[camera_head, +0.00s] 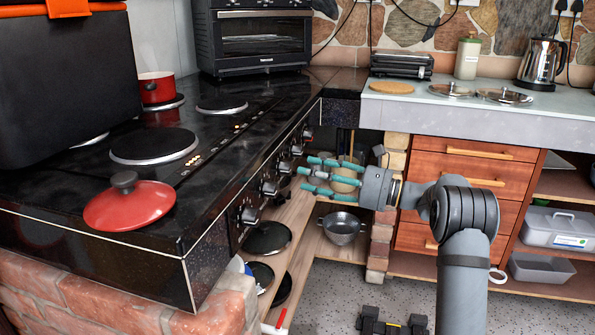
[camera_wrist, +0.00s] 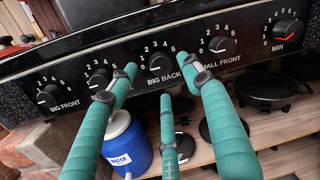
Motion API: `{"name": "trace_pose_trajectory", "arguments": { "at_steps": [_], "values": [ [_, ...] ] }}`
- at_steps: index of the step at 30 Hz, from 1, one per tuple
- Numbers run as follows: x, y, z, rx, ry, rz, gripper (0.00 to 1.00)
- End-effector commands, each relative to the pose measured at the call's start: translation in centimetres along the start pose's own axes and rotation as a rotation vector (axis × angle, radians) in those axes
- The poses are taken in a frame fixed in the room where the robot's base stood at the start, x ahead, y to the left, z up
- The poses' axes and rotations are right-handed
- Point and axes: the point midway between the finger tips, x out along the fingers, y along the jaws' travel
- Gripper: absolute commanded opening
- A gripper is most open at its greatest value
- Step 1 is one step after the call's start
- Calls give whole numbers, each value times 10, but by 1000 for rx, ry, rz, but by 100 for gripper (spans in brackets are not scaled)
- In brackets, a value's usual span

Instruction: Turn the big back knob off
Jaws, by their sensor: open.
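The big back knob (camera_wrist: 160,64) is the middle dark knob on the black panel in the wrist view, above its "BIG BACK" label. Its pale mark seems to lie toward the left; the exact setting is too small to read. It is also on the stove front in the head view (camera_head: 284,167). My gripper (camera_wrist: 160,76) has three teal fingers, open and empty. Two upper fingers reach either side of the knob and the third points up from below. In the head view my gripper (camera_head: 304,173) is beside the stove front. I cannot tell whether any finger touches the knob.
The big front knob (camera_wrist: 47,96), another knob (camera_wrist: 99,79), the small front knob (camera_wrist: 220,45) and a red-marked knob (camera_wrist: 287,31) share the panel. Below are a blue container (camera_wrist: 127,142) and dark pans (camera_wrist: 268,90). A red lid (camera_head: 130,207) lies on the stovetop (camera_head: 60,192).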

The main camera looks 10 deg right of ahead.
Motion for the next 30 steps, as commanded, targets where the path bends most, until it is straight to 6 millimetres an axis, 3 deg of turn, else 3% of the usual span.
{"name": "trace_pose_trajectory", "arguments": {
  "at_steps": [6,12,24,30],
  "values": [
    [-45,0,0,1,0,-1,50],
    [-66,0,1,1,-2,0,50],
    [-69,0,1,0,-2,1,50],
    [-54,1,1,0,-3,4,50]
  ]
}}
